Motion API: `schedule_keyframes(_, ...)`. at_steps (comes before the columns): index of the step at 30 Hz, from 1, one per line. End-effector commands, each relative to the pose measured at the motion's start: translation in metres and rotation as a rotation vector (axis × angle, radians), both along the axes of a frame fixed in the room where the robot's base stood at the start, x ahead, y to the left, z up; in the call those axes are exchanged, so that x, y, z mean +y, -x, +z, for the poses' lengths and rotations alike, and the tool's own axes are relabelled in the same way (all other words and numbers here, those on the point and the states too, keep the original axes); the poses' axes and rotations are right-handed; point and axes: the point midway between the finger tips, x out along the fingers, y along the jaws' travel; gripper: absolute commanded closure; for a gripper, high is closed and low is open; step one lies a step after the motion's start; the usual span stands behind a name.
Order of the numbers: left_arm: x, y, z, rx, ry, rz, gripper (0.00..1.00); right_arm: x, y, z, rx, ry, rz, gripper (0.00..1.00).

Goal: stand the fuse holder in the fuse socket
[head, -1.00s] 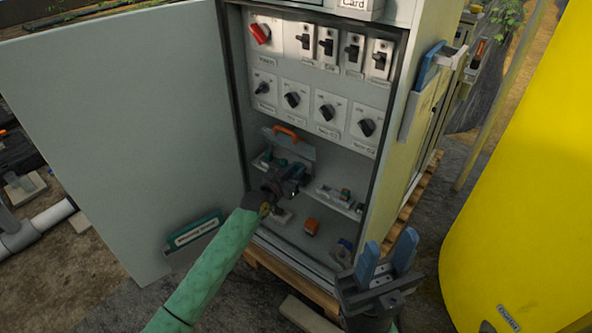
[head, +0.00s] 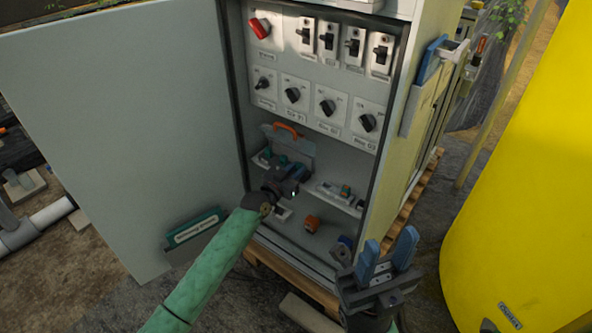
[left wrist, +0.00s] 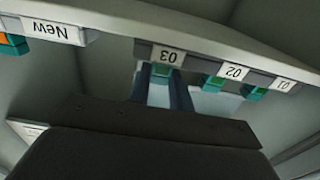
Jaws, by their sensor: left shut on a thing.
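My left gripper (head: 294,174) reaches into the open cabinet at the shelf of fuse positions. In the left wrist view its two blue fingers (left wrist: 162,92) are shut on a teal and pale piece (left wrist: 160,75), probably a fuse holder, just below the upside-down label 03 (left wrist: 168,54). I cannot tell whether this piece is seated in a socket or clear of it. Other teal holders show at labels 02 (left wrist: 215,82) and 01 (left wrist: 255,92). An orange and teal piece (left wrist: 12,42) is by the label New. My right gripper (head: 390,258) is open and empty outside the cabinet.
The cabinet door (head: 125,130) stands open on the left. Switches and knobs (head: 327,107) fill the panel above. A yellow tank (head: 530,180) stands at right.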

Motion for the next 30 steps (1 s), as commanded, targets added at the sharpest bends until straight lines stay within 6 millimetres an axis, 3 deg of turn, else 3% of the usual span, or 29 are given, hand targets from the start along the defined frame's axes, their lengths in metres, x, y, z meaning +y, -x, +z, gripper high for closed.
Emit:
schedule_keyframes(5, 0.000, 0.000, 0.000, 0.000, 0.000, 0.000, 1.00, 0.000, 0.000, 0.000, 0.000, 0.000, 0.000, 0.64)
schedule_keyframes(6, 0.000, 0.000, 0.000, 0.000, 0.000, 0.000, 0.71, 0.000, 0.000, 0.000, 0.000, 0.000, 0.000, 0.64)
schedule_keyframes(9, 0.000, 0.000, 0.000, 0.000, 0.000, 0.000, 0.54, 0.000, 0.000, 0.000, 0.000, 0.000, 0.000, 0.64)
schedule_keyframes(23, 0.000, 0.000, 0.000, 0.000, 0.000, 0.000, 0.54, 0.001, -0.001, 0.001, 0.008, -0.014, 0.021, 0.64)
schedule_keyframes(30, 0.025, 0.034, 0.000, 0.001, -0.002, 0.000, 0.54, 0.002, -0.002, 0.016, -0.019, -0.011, 0.018, 0.64)
